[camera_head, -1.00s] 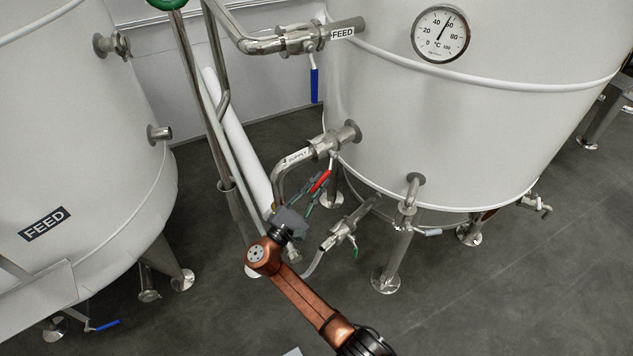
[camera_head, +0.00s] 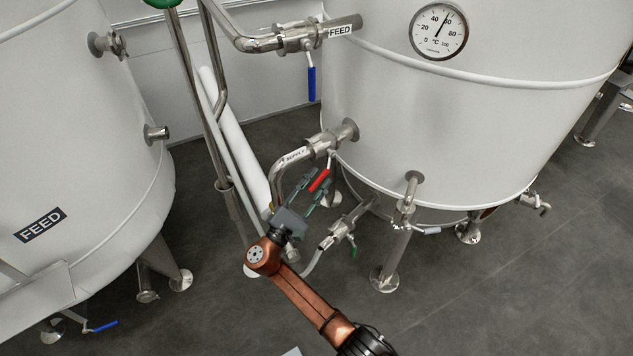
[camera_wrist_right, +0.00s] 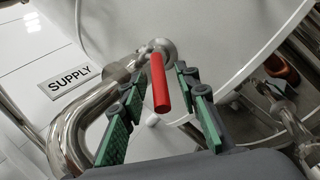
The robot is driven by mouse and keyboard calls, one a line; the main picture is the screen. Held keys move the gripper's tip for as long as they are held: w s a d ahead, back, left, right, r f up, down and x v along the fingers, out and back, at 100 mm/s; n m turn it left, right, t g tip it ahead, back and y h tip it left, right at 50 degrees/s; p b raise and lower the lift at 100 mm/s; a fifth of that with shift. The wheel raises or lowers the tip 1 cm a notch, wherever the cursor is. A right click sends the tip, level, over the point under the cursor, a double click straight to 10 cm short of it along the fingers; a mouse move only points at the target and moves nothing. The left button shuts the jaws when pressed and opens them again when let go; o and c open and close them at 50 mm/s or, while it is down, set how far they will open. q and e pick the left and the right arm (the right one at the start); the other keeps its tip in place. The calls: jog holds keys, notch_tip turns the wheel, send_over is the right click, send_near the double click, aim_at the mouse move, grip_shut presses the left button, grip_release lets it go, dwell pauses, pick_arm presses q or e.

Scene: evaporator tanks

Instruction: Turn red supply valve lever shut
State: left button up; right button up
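The red supply valve lever (camera_head: 319,180) hangs down and toward me from the valve on the SUPPLY pipe (camera_head: 293,157), beside the large right tank (camera_head: 480,120). In the right wrist view the lever (camera_wrist_right: 160,84) shows as a red bar, with the SUPPLY label (camera_wrist_right: 69,81) to its left. My right gripper (camera_head: 316,184) is open, with its green-padded fingers either side of the lever. In the wrist view the gripper (camera_wrist_right: 162,105) has gaps between the lever and both fingers. My left gripper is not in view.
A FEED valve with a blue lever (camera_head: 311,83) is above. A lower valve with a green lever (camera_head: 354,251) is just below right of my gripper. A white pipe (camera_head: 238,135) runs behind it. A left tank (camera_head: 75,130) stands beside.

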jog(key=v, duration=1.2)
jog(key=shift+c, duration=0.4)
